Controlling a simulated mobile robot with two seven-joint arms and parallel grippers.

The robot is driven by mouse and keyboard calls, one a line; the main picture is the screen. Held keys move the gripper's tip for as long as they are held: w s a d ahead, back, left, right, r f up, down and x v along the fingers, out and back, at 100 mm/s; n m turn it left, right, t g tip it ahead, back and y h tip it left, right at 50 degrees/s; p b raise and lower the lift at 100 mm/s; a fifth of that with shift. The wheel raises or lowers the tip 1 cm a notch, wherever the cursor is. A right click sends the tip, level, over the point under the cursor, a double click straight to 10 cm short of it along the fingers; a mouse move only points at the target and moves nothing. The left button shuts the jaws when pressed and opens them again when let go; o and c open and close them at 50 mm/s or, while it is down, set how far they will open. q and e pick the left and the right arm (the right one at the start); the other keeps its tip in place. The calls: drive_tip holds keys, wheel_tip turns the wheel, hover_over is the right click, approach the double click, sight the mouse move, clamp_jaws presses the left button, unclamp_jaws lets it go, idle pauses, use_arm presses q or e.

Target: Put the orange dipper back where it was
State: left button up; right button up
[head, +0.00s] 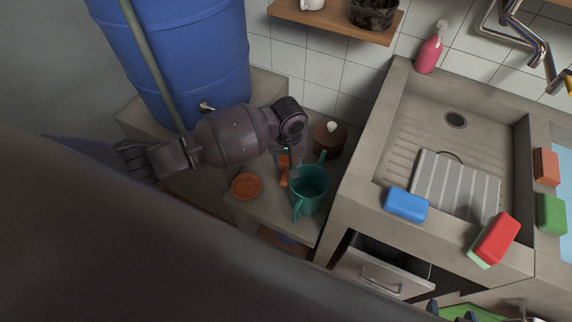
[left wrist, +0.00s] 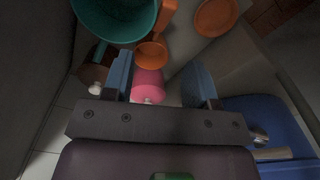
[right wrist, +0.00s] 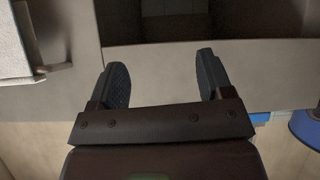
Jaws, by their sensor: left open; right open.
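The orange dipper (head: 284,171) is beside the teal pot (head: 310,188) on the low counter. In the left wrist view its round cup (left wrist: 152,53) is just beyond the fingertips, and its handle runs along the teal pot (left wrist: 118,14). My left gripper (head: 290,150) is above the dipper, open. In its wrist view (left wrist: 160,78) the fingers are spread, with a pink cylinder (left wrist: 148,88) showing between them; I cannot tell whether it is touched. My right gripper (right wrist: 162,65) is open and empty, in front of the grey counter.
An orange round dish (head: 246,186) lies left of the teal pot. A brown pot with a white knob (head: 328,139) stands behind it. A blue barrel (head: 190,55) is at the left. The sink counter (head: 350,180) with sponges (head: 406,204) is at the right.

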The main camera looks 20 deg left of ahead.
use_arm(q)
drive_tip(key=shift+r+p, duration=0.4)
drive_tip(key=shift+r, duration=1.55)
